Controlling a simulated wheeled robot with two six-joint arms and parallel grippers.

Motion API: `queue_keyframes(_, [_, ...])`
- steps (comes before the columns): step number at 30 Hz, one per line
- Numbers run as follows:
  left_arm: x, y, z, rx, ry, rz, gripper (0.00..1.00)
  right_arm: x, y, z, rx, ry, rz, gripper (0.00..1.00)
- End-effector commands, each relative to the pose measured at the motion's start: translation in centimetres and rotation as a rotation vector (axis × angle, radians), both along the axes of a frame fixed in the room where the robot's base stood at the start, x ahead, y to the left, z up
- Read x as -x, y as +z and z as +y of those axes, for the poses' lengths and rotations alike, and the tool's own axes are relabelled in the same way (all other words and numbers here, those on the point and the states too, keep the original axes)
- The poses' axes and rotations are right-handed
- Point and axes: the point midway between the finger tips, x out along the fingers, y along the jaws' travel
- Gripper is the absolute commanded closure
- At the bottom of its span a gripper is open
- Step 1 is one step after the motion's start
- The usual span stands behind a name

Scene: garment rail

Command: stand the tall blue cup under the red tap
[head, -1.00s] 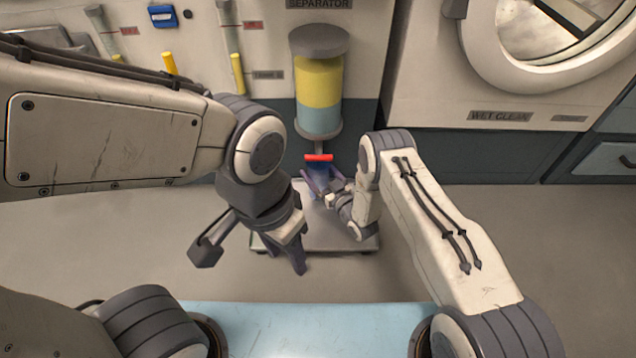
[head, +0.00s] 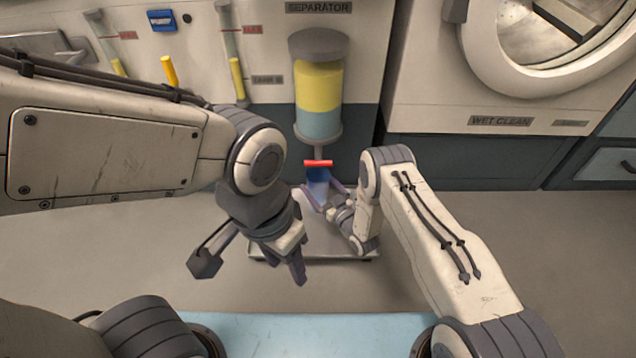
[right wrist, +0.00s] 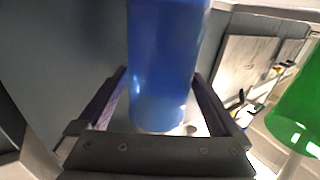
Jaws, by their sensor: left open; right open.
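The tall blue cup (head: 318,180) is at the red tap (head: 318,163), just below it in the head view, above the pale metal platform (head: 285,250). The tap's red bar hides its top. My right gripper (head: 323,196) is open, with its fingers on either side of the cup. In the right wrist view the cup (right wrist: 165,60) is between the open fingers (right wrist: 160,105), with gaps beside it. Whether its base touches the platform is hard to tell. My left gripper (head: 297,272) is open and empty, lower and nearer, in front of the platform's left part.
The separator tank (head: 318,100), yellow over blue, is above the tap. A green object (right wrist: 298,110) is at the right edge of the right wrist view. A pale blue surface (head: 310,335) lies at the front. Grey floor (head: 500,240) on the right is clear.

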Motion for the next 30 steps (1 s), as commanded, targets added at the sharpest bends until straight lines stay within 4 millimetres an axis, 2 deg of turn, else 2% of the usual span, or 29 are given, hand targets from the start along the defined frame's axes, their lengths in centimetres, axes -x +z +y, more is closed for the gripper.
queue_keyframes(1, [0.0,1.1,0.0,0.0,0.0,0.0,0.5,0.8,0.4,-0.6,0.001,-0.003,0.006,0.0])
queue_keyframes(3, [0.0,2.0,0.0,0.0,0.0,0.0,0.5,1.9,0.5,-1.3,0.001,-0.003,0.007,0.0])
queue_keyframes(12, [0.0,3.9,0.0,0.0,0.0,0.0,0.5,5.3,0.2,-3.3,0.001,-0.001,0.002,0.0])
queue_keyframes(30, [0.0,4.0,0.0,0.0,0.0,0.0,0.5,5.6,0.1,-3.5,0.001,0.0,0.001,0.0])
